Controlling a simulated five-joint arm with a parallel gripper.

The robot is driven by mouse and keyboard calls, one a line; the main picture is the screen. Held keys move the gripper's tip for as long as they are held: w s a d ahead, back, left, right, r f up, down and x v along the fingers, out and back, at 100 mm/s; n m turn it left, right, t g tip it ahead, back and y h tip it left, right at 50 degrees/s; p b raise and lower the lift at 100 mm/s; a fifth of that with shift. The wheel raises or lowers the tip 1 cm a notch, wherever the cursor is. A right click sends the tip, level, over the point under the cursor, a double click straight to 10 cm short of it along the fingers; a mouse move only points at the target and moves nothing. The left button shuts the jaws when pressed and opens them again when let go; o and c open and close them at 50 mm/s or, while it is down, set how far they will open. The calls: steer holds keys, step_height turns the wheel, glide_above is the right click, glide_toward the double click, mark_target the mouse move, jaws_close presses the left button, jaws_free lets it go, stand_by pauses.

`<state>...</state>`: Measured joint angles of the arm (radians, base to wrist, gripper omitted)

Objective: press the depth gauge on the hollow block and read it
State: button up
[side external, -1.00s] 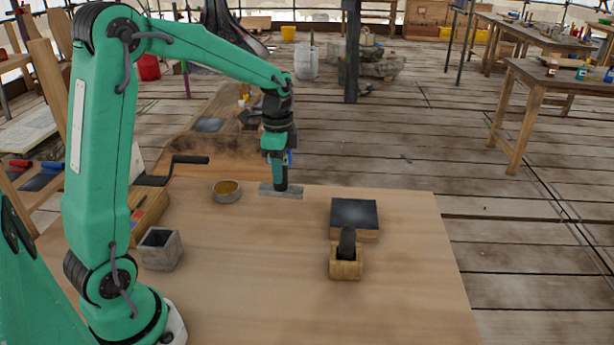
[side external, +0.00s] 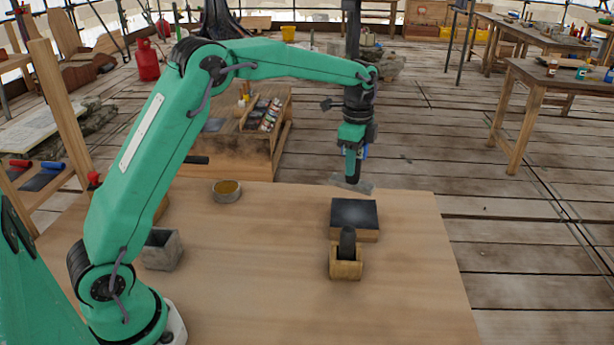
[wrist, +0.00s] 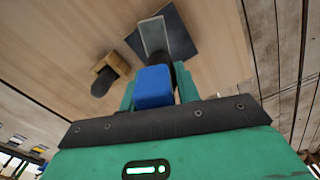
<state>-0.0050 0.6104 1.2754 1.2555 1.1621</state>
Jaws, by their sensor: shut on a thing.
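In the wrist view the grey piece (wrist: 153,36) overlaps the dark pad, and a blue part hides some of the grip. A grey block with a square hollow (side external: 161,251) stands at the left of the bench, away from my gripper. I cannot pick out a depth gauge for sure.
The dark pad (side external: 354,213) lies on a wooden block. A small wooden box (side external: 346,269) with a dark upright piece stands in front of it. A round dish (side external: 227,192) sits at the back left. The bench middle is clear.

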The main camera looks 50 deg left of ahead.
mark_target(358, 173)
steer(key=shift+w+d, duration=0.4)
steer(key=shift+d, duration=0.15)
steer(key=shift+f, duration=0.15)
steer(key=shift+f, duration=2.3)
steer(key=shift+f, duration=1.6)
stand_by(0.3)
steer(key=shift+r, duration=0.1)
steer(key=shift+r, duration=2.5)
steer(key=shift+f, duration=0.25)
